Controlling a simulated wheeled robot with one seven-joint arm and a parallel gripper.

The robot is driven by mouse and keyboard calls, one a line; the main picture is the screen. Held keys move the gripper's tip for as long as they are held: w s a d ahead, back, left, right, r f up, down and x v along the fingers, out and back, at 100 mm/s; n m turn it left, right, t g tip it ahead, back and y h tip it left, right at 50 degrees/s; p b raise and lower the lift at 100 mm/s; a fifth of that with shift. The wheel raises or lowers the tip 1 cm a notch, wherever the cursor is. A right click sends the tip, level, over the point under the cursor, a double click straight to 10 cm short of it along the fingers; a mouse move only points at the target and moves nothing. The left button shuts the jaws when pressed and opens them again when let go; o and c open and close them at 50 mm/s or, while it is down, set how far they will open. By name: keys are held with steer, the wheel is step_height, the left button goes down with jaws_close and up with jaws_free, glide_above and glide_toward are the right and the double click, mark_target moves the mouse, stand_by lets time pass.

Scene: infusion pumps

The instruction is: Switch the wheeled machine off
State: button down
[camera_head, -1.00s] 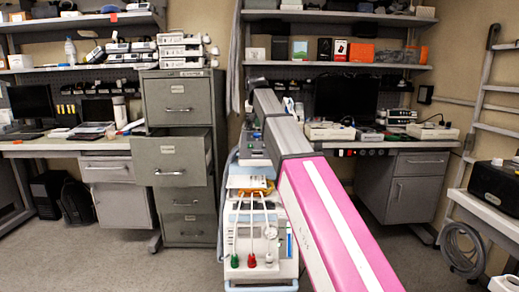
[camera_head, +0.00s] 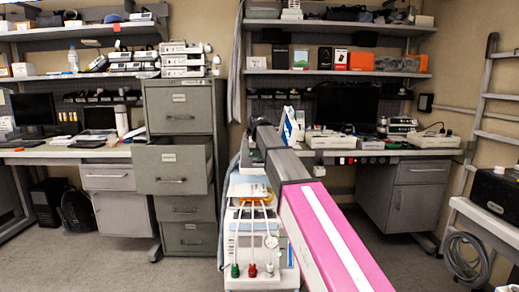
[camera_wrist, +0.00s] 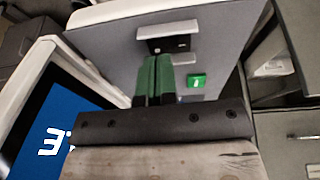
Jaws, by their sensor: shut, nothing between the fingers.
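The wheeled machine (camera_head: 258,225) stands in front of me in the head view, with a white body and coloured knobs on its front. Its screen (camera_head: 290,125) shows behind my arm. In the wrist view a grey panel (camera_wrist: 225,45) fills the upper middle, with a small green switch (camera_wrist: 196,80) bearing a white mark. My gripper (camera_wrist: 155,68) has green fingertips, shut and empty, just left of the switch in the picture. Whether the fingertips touch the panel cannot be told. In the head view my arm hides the gripper.
A blue screen (camera_wrist: 62,115) in a white frame lies left in the wrist view. A dark slot with a bracket (camera_wrist: 168,44) is above the fingers. A filing cabinet (camera_head: 180,110) with an open drawer stands left of the machine; a desk (camera_head: 405,152) is behind.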

steer(key=shift+w+f, duration=0.1)
steer(key=shift+f, duration=0.4)
steer(key=shift+d, duration=0.1)
steer(key=shift+d+f, duration=0.15)
steer(key=shift+f, duration=0.2)
steer(key=shift+a+r, duration=0.25)
steer(key=shift+a, duration=0.55)
